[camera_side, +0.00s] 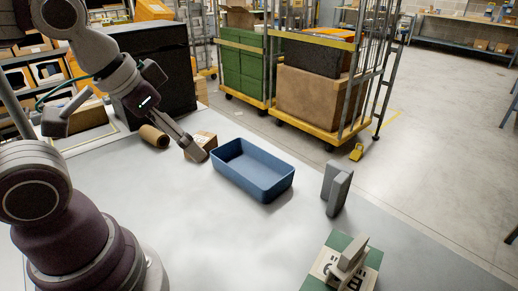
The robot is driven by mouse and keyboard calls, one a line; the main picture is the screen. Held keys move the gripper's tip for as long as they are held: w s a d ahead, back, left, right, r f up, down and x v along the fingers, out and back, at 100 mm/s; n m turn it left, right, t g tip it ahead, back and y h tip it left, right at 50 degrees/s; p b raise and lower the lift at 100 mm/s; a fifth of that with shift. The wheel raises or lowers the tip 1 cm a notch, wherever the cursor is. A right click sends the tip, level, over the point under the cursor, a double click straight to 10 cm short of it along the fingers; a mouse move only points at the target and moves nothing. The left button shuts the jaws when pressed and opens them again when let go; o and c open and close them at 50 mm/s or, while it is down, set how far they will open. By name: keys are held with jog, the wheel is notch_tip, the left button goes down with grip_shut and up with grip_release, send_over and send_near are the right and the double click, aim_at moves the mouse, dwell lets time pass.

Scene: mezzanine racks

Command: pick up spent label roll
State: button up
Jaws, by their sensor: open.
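The spent label roll looks to be the brown cardboard tube (154,136) lying on its side on the white table, near the black box at the back. My gripper (196,154) reaches down to the right of the tube, with a visible gap between them. Its fingers overlap a small cardboard box (203,142) in this view; I cannot tell whether they touch it. The gap between the fingers is hard to see from this side, and nothing shows held in them.
A blue open bin (284,190) stands right of the small box and looks empty. A grey upright block (335,190) and a green-based device (345,264) stand further right. A large black box (160,75) stands behind the tube. The table's front middle is clear.

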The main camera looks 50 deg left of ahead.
jog(key=n+g+y, duration=0.4)
jog(key=n+y, duration=0.1)
jog(key=n, duration=1.6)
send_over(162, 138)
jog(key=s+d, duration=0.2)
notch_tip(162, 138, down, 15)
jog(key=shift+w+r, duration=0.15)
jog(key=shift+r, duration=0.05)
jog(key=x, duration=0.6)
jog(key=shift+w+d, duration=0.15)
jog(key=shift+w, duration=0.25)
jog(key=shift+c, duration=0.4)
